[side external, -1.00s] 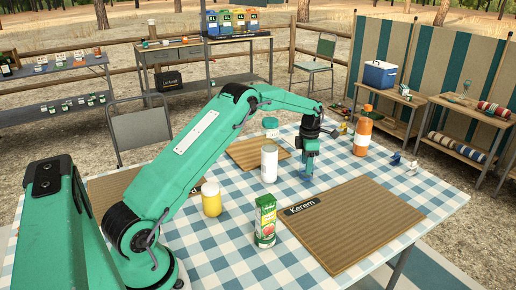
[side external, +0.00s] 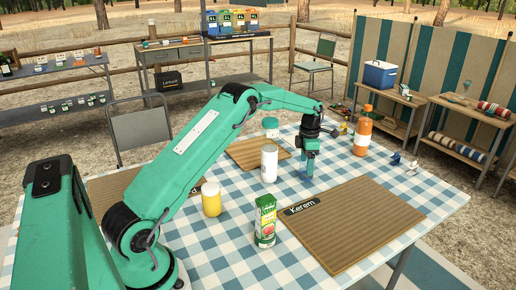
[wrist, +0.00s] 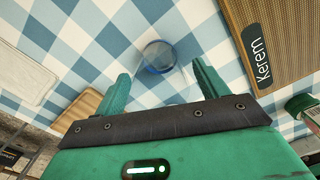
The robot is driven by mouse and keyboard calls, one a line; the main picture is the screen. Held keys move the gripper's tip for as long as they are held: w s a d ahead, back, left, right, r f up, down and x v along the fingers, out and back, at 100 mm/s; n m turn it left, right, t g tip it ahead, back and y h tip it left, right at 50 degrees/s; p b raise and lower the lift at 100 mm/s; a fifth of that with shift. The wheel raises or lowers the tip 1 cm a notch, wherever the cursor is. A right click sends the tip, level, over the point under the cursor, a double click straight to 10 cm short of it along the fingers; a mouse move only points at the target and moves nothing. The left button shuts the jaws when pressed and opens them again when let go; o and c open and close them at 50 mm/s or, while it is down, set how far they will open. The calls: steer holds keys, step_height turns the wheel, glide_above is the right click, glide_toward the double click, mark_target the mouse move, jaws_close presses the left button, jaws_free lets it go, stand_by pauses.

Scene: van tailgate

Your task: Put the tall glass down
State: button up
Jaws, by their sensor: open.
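The tall glass (wrist: 158,56) is clear with a bluish tint and shows in the wrist view, seen from above on the blue and white checked cloth. It lies just beyond and between the tips of my gripper (wrist: 160,82), whose two green fingers are spread apart with a gap to the glass on both sides. In the side view my gripper (side external: 309,172) points down, low over the table, left of the Kerem mat's far edge. The glass is hard to make out there. I cannot tell its height from these views.
The brown Kerem mat (side external: 355,222) lies close on the right. A white can (side external: 269,163), yellow jar (side external: 211,199), juice carton (side external: 265,220), teal-lidded jar (side external: 270,127) and orange bottle (side external: 363,131) stand around. Checked cloth (side external: 330,165) is bare beside my gripper.

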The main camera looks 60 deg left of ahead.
step_height(320, 180, up, 12)
stand_by(0.6)
steer(key=shift+f, duration=0.1)
stand_by(0.4)
steer(key=s+d+r+m+t, duration=0.3)
steer(key=s+d+r+m, duration=1)
steer(key=s+r+m, duration=0.2)
steer(key=s+d+f+m+t, duration=0.1)
steer(key=s+d+f+m, duration=0.2)
steer(key=s+m, duration=0.5)
steer(key=s+d+f+m+t, duration=0.1)
steer(key=s+d+f+m, duration=0.2)
steer(key=s+m, duration=0.4)
steer(key=s+d, duration=0.1)
steer(key=s, duration=0.5)
steer(key=shift+s+m+t, duration=0.2)
steer(key=shift+m+t, duration=0.1)
steer(key=shift+m, duration=0.1)
